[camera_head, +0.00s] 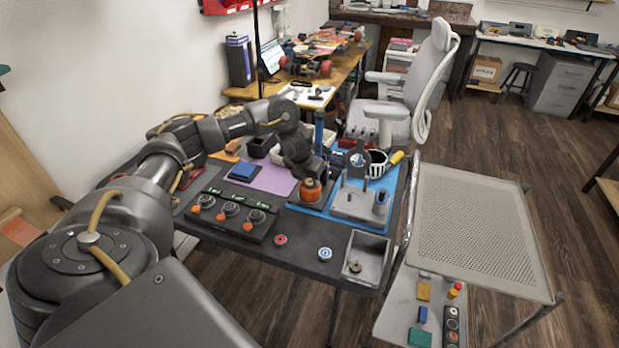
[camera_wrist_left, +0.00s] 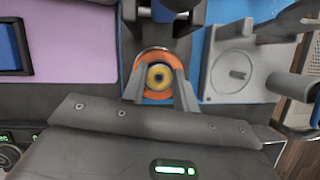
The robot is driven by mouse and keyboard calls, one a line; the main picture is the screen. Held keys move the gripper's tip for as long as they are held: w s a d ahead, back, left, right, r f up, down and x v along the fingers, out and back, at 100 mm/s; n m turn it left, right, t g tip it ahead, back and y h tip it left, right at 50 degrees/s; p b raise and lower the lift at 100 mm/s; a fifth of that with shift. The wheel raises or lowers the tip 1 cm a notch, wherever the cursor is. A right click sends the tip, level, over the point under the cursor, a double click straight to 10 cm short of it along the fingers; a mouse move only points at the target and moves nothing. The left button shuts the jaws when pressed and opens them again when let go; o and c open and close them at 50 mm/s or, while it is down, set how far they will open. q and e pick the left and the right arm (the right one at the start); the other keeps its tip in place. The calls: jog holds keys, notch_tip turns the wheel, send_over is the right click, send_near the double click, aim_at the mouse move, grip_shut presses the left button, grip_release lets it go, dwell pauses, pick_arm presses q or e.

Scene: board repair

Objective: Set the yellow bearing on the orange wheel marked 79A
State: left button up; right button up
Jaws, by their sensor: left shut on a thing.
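My left gripper (camera_head: 309,180) reaches down over an orange wheel (camera_head: 311,193) near the middle of the table. In the left wrist view the yellow bearing (camera_wrist_left: 159,76) shows as a ring with a dark hole, between the fingertips of the left gripper (camera_wrist_left: 159,72), which is shut on it. The orange wheel (camera_wrist_left: 155,55) shows around and under the bearing, with its orange rim past the fingers. I cannot tell whether the bearing touches the wheel. The 79A marking is not readable. My right gripper is not in view.
Right of the wheel stands a grey fixture (camera_head: 358,203) with posts. A red-rimmed bearing (camera_head: 280,240), a blue bearing (camera_head: 325,254) and a grey tray (camera_head: 377,249) lie near the front edge.

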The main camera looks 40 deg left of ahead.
pick_arm(q)
jog(key=shift+s+f, duration=0.15)
jog(key=shift+f, duration=0.05)
dwell(0.5)
jog(key=o, duration=0.9)
jog(key=shift+c, duration=1.3)
jog(key=shift+o, duration=0.3)
